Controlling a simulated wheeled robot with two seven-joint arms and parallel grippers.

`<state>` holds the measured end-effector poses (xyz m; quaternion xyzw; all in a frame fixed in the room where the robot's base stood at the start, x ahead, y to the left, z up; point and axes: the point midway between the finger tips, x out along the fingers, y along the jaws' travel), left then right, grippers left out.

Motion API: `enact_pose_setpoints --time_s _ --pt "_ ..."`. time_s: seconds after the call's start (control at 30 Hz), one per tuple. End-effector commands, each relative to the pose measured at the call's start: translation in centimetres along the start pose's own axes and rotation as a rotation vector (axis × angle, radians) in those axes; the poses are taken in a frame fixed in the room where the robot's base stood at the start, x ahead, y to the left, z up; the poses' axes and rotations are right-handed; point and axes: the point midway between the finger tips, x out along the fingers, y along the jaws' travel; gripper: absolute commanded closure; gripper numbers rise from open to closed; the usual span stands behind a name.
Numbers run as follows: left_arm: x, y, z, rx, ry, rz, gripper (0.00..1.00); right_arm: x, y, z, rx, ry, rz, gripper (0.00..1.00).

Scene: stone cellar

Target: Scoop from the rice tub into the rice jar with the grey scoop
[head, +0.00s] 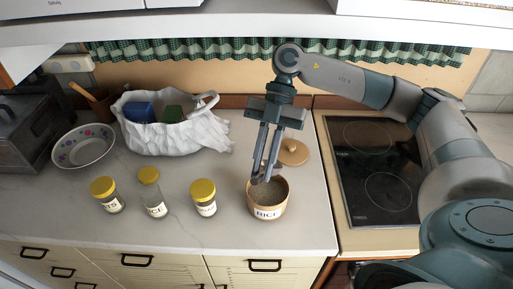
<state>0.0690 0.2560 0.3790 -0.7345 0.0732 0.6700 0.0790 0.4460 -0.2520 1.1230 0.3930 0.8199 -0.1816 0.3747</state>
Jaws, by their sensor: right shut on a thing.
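The rice tub (267,212), a tan round tub labelled RICE, stands open on the counter at centre right with dark grain inside. My right gripper (264,170) points down over it, its fingertips at the tub's mouth. It is shut on the grey scoop (257,181), which is small and partly hidden at the tub's rim; how full it is I cannot tell. My left gripper is out of view.
Similar yellow-topped jars stand left (108,196) and right (204,199) of the rice jar. A wooden lid (293,152) lies behind the tub. A white bag (178,138), a patterned bowl (83,147) and a hob (372,190) are around. The counter's front strip is clear.

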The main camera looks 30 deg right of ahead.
Motion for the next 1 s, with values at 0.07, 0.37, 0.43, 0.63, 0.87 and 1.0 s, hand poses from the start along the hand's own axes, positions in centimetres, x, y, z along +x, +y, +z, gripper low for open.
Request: enact_pose_setpoints --time_s 0.07,0.37,0.43,0.63,0.87,1.0 --pt "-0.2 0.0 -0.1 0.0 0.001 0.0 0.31 -0.5 -0.2 -0.1 0.067 0.017 0.055 1.0" --pt "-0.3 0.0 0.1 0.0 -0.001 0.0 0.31 -0.9 -0.1 -0.3 0.143 0.039 0.125 1.0" --pt "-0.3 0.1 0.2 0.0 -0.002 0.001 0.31 -0.9 0.0 -0.3 0.142 0.039 0.125 1.0" --pt "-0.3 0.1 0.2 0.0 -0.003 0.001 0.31 -0.9 0.0 -0.3 0.141 0.038 0.124 1.0" --pt "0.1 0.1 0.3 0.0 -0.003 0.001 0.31 -0.5 0.0 0.1 0.14 0.037 0.123 1.0" --pt "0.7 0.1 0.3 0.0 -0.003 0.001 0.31 0.0 0.0 0.5 0.14 0.037 0.122 1.0"
